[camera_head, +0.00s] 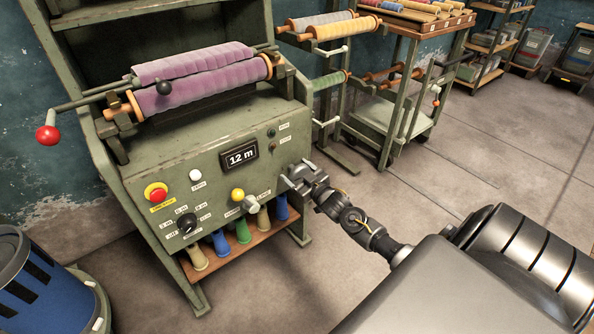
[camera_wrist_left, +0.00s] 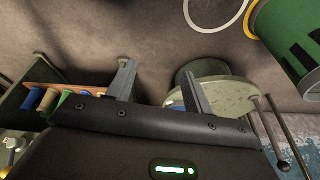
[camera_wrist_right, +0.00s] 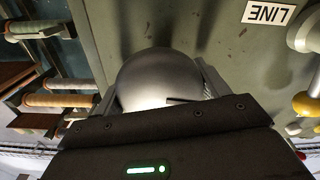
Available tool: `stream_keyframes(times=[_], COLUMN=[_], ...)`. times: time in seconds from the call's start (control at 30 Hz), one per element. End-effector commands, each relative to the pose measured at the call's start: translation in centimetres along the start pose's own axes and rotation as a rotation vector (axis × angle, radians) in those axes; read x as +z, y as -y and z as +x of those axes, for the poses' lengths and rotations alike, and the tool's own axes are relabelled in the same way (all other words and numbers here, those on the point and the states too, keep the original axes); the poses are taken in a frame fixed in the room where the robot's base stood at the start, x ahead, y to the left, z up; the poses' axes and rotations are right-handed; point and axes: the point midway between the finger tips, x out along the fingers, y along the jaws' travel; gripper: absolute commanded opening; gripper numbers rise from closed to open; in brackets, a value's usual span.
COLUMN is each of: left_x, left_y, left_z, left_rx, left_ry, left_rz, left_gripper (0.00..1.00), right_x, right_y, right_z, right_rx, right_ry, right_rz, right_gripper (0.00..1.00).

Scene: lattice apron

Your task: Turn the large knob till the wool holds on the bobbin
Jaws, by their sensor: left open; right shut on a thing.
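A large round grey knob (camera_wrist_right: 160,80) fills the space between my right gripper's fingers in the right wrist view. A small mark shows on its face, and a label reading LINE is beside it. My right gripper (camera_head: 292,181) is shut on this knob at the right end of the green machine's front panel. In the head view the gripper mostly hides the knob. Purple wool (camera_head: 205,88) is wound on an orange-ended bobbin on top of the machine, with a second purple roll behind it. My left gripper (camera_wrist_left: 157,70) is open and empty.
The panel also has a red stop button (camera_head: 157,192), a black dial (camera_head: 187,223), a yellow button (camera_head: 238,195) and a grey knob (camera_head: 251,203). A red-balled crank (camera_head: 48,134) sticks out left. A blue bin (camera_head: 40,285) stands lower left.

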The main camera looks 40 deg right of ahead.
Motion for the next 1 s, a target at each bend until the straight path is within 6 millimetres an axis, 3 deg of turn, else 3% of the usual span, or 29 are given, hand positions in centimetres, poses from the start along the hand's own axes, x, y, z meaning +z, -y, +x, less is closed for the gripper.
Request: stream_keyframes(times=[0.53, 0.87, 1.0], left_x=[1.9, 4.3, 6.2], left_y=[-0.5, -0.6, -0.3], left_z=[8.3, 11.9, 13.8], left_rx=[0.009, 0.012, 0.007], left_ry=[0.053, 0.078, 0.095], left_rz=[0.007, 0.012, 0.019], left_gripper=[0.51, 0.51, 0.51], right_x=[-0.2, -0.1, -0.1], right_y=[0.0, 0.0, 0.0], right_z=[0.0, 0.0, 0.0], right_rx=[-0.001, -0.001, -0.001], right_ry=[0.004, 0.003, 0.004], right_rz=[0.509, 0.824, 0.957], right_gripper=[0.51, 0.51, 0.51])
